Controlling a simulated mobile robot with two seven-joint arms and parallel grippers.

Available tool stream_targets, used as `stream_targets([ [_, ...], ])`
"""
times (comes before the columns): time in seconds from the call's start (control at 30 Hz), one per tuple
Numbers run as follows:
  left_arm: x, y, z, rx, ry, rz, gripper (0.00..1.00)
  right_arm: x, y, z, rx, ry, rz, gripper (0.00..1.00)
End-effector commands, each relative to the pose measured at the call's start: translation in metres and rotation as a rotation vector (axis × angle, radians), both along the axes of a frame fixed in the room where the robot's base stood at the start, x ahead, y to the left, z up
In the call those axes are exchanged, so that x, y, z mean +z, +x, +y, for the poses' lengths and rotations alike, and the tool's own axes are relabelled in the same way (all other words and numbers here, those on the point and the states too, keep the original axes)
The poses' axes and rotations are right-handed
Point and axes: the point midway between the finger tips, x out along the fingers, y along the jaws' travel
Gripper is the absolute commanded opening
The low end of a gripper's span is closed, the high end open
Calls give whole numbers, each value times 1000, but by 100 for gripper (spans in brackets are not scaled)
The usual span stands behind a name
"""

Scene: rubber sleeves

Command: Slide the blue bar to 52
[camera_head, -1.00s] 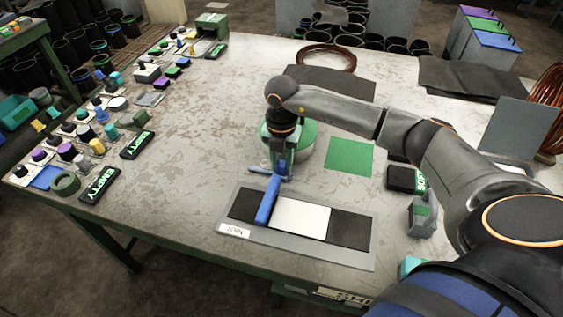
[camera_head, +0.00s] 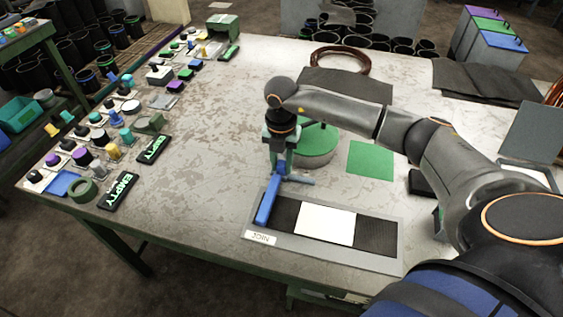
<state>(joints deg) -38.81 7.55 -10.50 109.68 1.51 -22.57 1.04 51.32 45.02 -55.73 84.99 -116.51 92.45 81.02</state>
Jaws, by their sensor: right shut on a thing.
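The blue bar (camera_head: 265,206) lies at the left end of a grey board (camera_head: 320,247), across the edge of its dark left panel. A white panel (camera_head: 325,224) and a dark right panel (camera_head: 376,235) lie to its right. My right gripper (camera_head: 280,172) points down over the far end of the bar and is shut on it; the fingertips are partly hidden. No number 52 is readable. My left gripper is not in view.
A "JOIN" label (camera_head: 261,238) is at the board's front left. A green round container (camera_head: 318,146) stands behind the gripper, with a green square (camera_head: 371,160) to its right. Two "EMPTY" signs and several small parts line the table's left edge. The table's middle left is clear.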

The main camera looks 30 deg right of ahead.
Motion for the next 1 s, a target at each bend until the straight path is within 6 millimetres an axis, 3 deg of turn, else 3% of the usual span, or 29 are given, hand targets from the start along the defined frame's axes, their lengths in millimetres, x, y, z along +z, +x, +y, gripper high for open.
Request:
stream_targets([
  [0.03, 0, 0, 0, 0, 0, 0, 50, 3, 4, 4, 4, 9, -18, 0],
  [0.07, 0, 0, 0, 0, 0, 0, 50, 3, 5, 4, 4, 9, -18, 34],
  [0.3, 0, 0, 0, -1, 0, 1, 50, 2, 3, 3, 4, 7, -14, 61],
  [0.67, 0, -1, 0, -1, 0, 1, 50, 7, 2, 2, 3, 5, -10, 62],
  [0.77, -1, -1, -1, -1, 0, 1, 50, 21, 3, 2, 3, 5, -13, 62],
  [1.0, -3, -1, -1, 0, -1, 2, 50, 73, 3, 2, 4, 6, -16, 62],
])
